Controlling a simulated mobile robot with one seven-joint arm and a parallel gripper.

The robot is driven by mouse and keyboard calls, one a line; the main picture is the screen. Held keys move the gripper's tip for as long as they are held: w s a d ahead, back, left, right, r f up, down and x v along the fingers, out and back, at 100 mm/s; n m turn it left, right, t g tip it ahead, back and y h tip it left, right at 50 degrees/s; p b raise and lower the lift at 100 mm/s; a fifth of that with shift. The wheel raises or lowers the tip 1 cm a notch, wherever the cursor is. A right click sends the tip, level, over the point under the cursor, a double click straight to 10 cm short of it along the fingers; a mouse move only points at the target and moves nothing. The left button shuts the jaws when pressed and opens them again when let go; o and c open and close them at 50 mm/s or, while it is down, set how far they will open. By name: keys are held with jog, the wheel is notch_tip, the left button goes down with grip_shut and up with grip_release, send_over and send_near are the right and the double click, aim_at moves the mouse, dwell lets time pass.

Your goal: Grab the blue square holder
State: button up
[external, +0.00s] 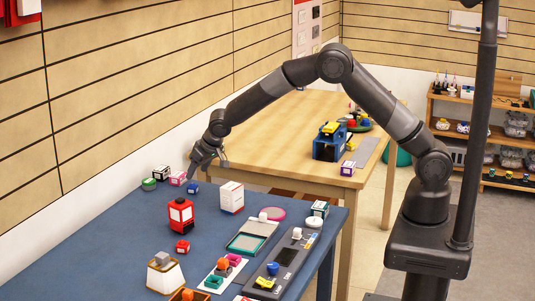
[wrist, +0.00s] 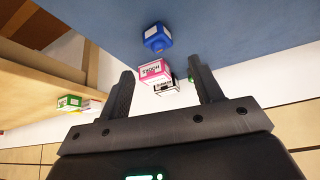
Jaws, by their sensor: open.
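A small blue square holder (external: 193,188) sits on the blue table near its far end. It shows in the wrist view (wrist: 158,39) at the top centre, with a pale patch on it. My gripper (external: 208,165) is above that end of the table, open and empty, with its fingers spread. In the wrist view, my gripper (wrist: 162,72) has the holder beyond its fingertips and not between them. A pink-and-white box (wrist: 154,72) and a black-and-white box (wrist: 167,87) appear between the fingers in that picture, close to the holder.
A green round item (external: 149,184) stands left of the boxes. A white box (external: 232,197) and a red lantern-like item (external: 181,215) stand nearer the camera. The wooden table (external: 270,140) behind carries a larger blue holder (external: 326,148) with yellow on top. The wall borders the blue table's left side.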

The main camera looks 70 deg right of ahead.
aim_at(192, 183)
jog(key=shift+x, duration=3.45)
jog(key=shift+a, duration=0.1)
jog(key=shift+s, duration=0.1)
jog(key=c, duration=1.1)
